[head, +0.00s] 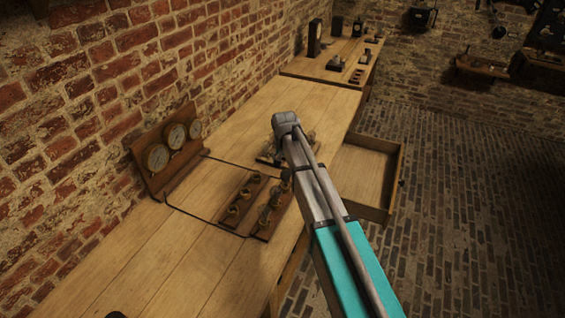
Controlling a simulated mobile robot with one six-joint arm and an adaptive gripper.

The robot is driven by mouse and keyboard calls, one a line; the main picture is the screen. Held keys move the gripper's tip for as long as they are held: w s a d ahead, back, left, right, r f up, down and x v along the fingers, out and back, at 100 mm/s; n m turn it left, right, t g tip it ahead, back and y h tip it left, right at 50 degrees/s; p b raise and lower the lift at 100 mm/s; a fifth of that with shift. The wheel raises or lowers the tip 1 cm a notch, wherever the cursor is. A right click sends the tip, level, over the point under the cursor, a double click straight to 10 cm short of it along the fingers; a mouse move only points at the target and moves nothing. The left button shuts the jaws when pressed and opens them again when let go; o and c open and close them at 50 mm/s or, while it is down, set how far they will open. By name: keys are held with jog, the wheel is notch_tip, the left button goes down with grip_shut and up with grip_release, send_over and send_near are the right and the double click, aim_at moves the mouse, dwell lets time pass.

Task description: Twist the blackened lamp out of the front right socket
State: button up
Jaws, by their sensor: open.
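A wooden socket board (254,212) lies on the workbench, with two dark strips carrying several round brass sockets. The left strip's sockets (245,194) show as small rings. The right strip's fittings (265,216) lie close to my arm; a dark rounded shape (286,175) stands at its far end, partly beside my arm. I cannot tell which fitting is the blackened lamp. My arm reaches in from the lower right over the bench, its bent joint beyond the board. My gripper cannot be made out; the arm hides that part.
A wooden stand with three round gauges (173,136) stands against the brick wall. A metal device (268,158) sits behind my arm. An open drawer (366,172) juts out at the right. A second bench (335,57) holds dark instruments. The near left bench top (150,265) is mostly clear.

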aim_at(285, 171)
jog(key=shift+w+d+f+b, duration=0.1)
jog(key=shift+w+f+b, duration=0.1)
jog(key=shift+f+b, duration=1.25)
jog(key=shift+w+f+b, duration=0.15)
jog(key=shift+f+b, duration=1.1)
jog(key=shift+f, duration=0.3)
jog(key=c, duration=1.2)
jog(key=shift+c, duration=0.5)
jog(key=shift+s+n+y, duration=0.15)
jog(key=shift+n, duration=0.9)
jog(key=shift+s+n+y, duration=0.1)
jog(key=shift+n+y, duration=0.05)
jog(key=shift+n, duration=0.9)
jog(key=shift+s+n, duration=0.1)
jog(key=shift+n, duration=1.1)
